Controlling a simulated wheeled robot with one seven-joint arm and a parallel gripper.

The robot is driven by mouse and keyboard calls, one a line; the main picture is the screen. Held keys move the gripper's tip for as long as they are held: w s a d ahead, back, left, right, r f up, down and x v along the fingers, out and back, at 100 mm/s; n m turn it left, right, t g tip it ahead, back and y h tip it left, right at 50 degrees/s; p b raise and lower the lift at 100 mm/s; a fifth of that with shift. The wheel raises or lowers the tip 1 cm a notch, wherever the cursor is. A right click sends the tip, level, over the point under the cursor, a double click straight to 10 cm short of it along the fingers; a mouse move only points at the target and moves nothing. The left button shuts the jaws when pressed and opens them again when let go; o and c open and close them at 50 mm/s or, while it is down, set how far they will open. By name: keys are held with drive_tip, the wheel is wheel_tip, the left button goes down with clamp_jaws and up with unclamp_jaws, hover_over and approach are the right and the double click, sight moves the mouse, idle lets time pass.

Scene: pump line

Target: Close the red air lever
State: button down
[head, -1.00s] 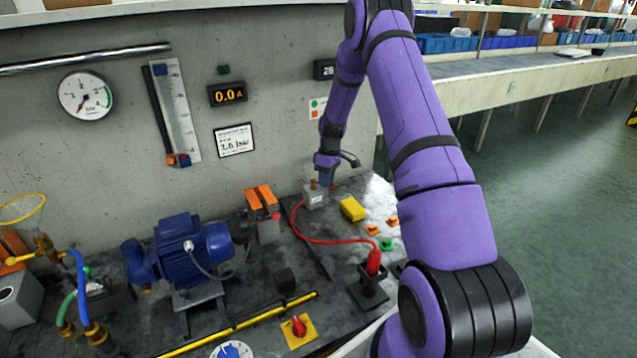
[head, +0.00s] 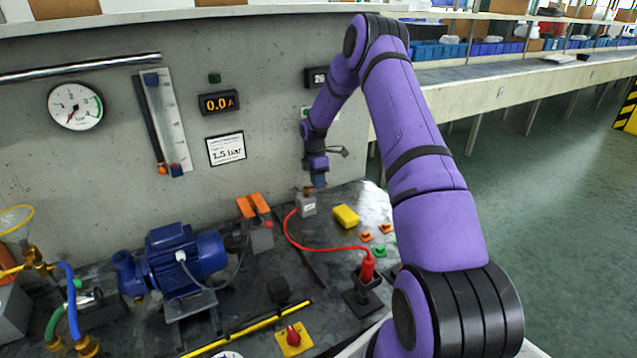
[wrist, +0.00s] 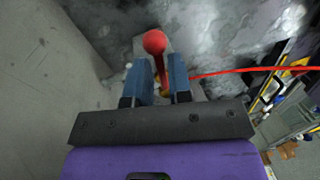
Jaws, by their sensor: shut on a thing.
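The red air lever (wrist: 157,55) has a round red knob and shows in the wrist view between my blue fingertips. My gripper (wrist: 165,80) is shut on it, with the knob standing out past the fingers. In the head view, my gripper (head: 319,181) is low at the wall, just above a small grey block (head: 307,205) with a brass-coloured fitting. The lever itself is mostly hidden there by the gripper. I cannot tell the lever's exact angle.
A red hose (head: 320,247) runs from near the grey block to a red plug (head: 366,266). A yellow block (head: 345,216) and an orange-handled part (head: 254,207) stand close by. A blue pump motor (head: 185,258) is further left. The wall (head: 275,140) is right behind the gripper.

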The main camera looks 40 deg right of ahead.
drive_tip(key=shift+w+d+n, duration=0.15)
drive_tip(key=shift+d+n, duration=0.15)
drive_tip(key=shift+n, duration=0.1)
idle(0.3)
drive_tip(key=c, duration=1.2)
unclamp_jaws()
drive_tip(key=shift+d, duration=0.1)
drive_tip(key=shift+w, duration=0.1)
drive_tip(key=s+a+r, duration=0.2)
drive_tip(key=s+a, duration=0.1)
drive_tip(key=s, duration=0.4)
drive_tip(key=s+a+r, duration=0.3)
drive_tip(key=s, duration=0.5)
